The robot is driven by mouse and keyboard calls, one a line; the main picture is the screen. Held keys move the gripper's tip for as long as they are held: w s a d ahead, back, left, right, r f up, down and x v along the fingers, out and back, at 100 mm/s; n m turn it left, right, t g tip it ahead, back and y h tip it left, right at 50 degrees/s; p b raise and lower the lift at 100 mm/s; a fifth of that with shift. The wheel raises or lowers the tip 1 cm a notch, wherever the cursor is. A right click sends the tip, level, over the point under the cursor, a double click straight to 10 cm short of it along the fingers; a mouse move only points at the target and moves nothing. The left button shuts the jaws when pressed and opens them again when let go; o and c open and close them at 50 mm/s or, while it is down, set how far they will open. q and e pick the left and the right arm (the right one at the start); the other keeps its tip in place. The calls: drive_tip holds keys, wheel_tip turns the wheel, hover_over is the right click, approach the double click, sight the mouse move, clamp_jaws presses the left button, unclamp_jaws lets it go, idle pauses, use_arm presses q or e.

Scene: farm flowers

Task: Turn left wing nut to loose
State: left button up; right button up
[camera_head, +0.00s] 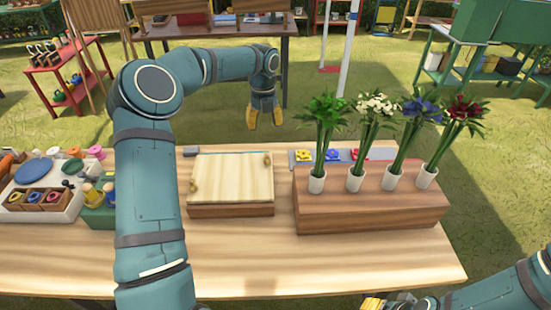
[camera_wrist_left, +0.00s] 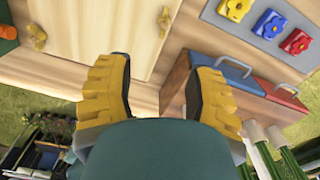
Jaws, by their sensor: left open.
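The pale wooden press board (camera_head: 232,178) lies on a wooden block on the table. The left wing nut (camera_head: 194,184), small and tan, sits at the board's left edge. A second wing nut (camera_head: 267,158) sits at its right edge. Both appear to show in the left wrist view, one at the upper left (camera_wrist_left: 38,36) and one at the top middle (camera_wrist_left: 165,18). My left gripper (camera_head: 264,118) has yellow fingers, hangs beyond the table's far side, and is apart from both nuts. Its fingers (camera_wrist_left: 158,88) are spread and empty. My right gripper (camera_head: 388,300) is cut by the bottom edge.
A wooden box (camera_head: 370,212) with several potted flowers stands right of the press. A grey panel (camera_head: 350,154) with yellow, blue and red flower pieces lies behind it. A white tray (camera_head: 20,207) of craft items stands at the left. The table front (camera_head: 330,270) is bare.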

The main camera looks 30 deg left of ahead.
sight(267, 157)
use_arm(q)
drive_tip(key=f+b, duration=0.1)
drive_tip(key=f, duration=0.4)
drive_tip(key=f+b, duration=0.1)
drive_tip(key=f, duration=0.4)
drive_tip(key=f+b, duration=0.1)
drive_tip(key=f, duration=0.4)
drive_tip(key=shift+w+f, duration=0.15)
drive_tip(key=shift+w, duration=0.2)
use_arm(e)
wheel_tip(267, 157, down, 4)
drive_tip(key=shift+s+a, duration=0.1)
drive_tip(key=shift+a, duration=0.05)
use_arm(q)
clamp_jaws()
